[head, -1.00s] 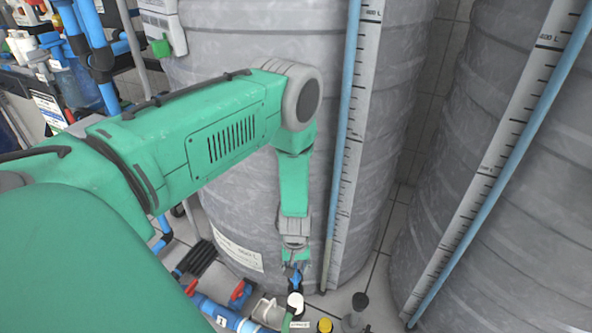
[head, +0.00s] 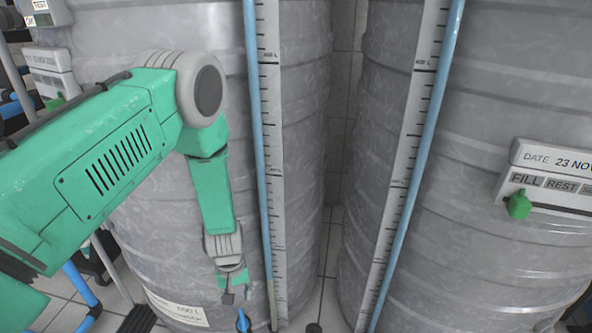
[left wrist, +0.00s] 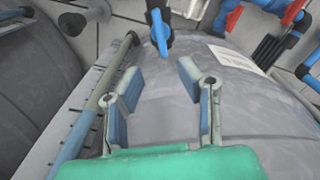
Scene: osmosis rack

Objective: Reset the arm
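My left arm (head: 120,150) reaches in from the left in the head view and bends down in front of a large grey tank. My left gripper (head: 235,297) hangs at its end, low in the picture. The left wrist view shows this gripper (left wrist: 160,83) with its two blue-padded fingers apart and nothing between the pads. A blue valve handle (head: 243,321) lies just below the fingertips in the head view. The handle also shows beyond the fingers in the left wrist view (left wrist: 159,30). My right gripper is in neither view.
Two large grey ribbed tanks, left (head: 150,215) and right (head: 500,100), fill most of the view, with a narrow gap between. Each has a scale and blue tube. A date panel (head: 550,180) is on the right tank. Blue pipes (head: 82,290) stand at the lower left.

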